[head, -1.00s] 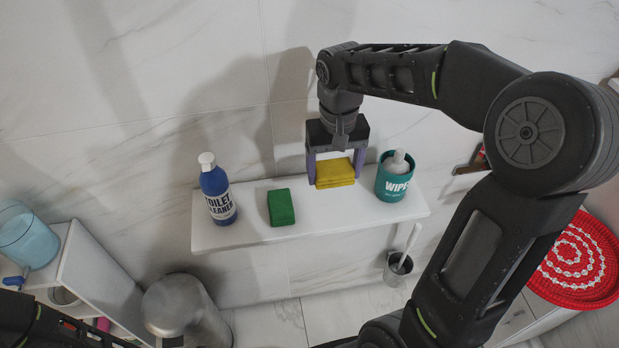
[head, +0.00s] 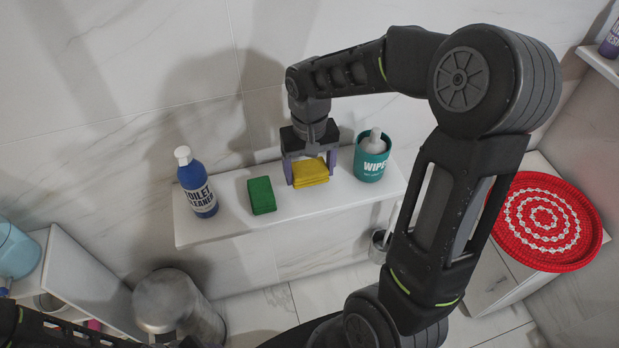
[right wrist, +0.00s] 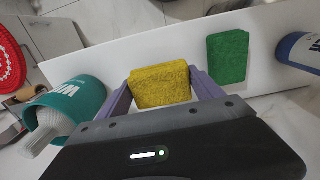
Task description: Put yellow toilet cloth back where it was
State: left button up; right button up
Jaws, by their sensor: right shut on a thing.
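The yellow cloth (head: 311,173) is a folded block at the white shelf (head: 240,226), between a green sponge-like block (head: 262,195) and the teal wipes tub (head: 371,158). My right gripper (head: 310,176) reaches down from above with one purple finger on each side of the cloth and is shut on it. In the right wrist view the cloth (right wrist: 160,85) sits between both fingers, over the shelf. I cannot tell whether its underside rests on the shelf. My left gripper is not in view; only part of my left arm shows at the lower left.
A blue toilet cleaner bottle (head: 197,184) stands at the shelf's left end. A metal bin (head: 176,304) is on the floor below. A red round woven item (head: 545,221) lies on a white cabinet at right. The marble wall is close behind the shelf.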

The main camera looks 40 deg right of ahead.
aim_at(310, 180)
jog(key=shift+f, duration=1.85)
jog(key=shift+f, duration=0.2)
jog(key=o, duration=1.3)
jog(key=shift+r, duration=0.1)
jog(key=shift+r, duration=0.1)
notch_tip(310, 180, up, 12)
jog(key=shift+r, duration=0.1)
